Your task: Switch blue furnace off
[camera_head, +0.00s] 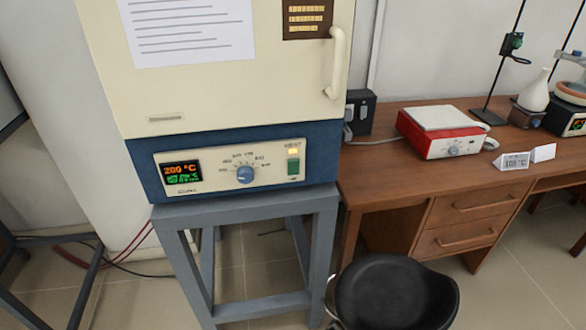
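The blue furnace (148,150) has a cream door and a blue lower body, and stands on a grey-blue metal stand. Its cream front panel (215,176) carries a lit display (181,173) reading about 200 °C in orange with green figures below. A blue dial (245,174) sits in the middle of the panel. At the panel's right is a green rocker switch (293,167), with a lit yellow HEAT lamp (293,151) above it. Neither of my grippers is in view.
The stand (250,208) is in front of me, with a black stool (393,295) at its right. A wooden desk (420,178) at right holds a red hotplate (440,135), a small temperature sign (512,161) and glassware. A door handle (337,62) sticks out above the panel.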

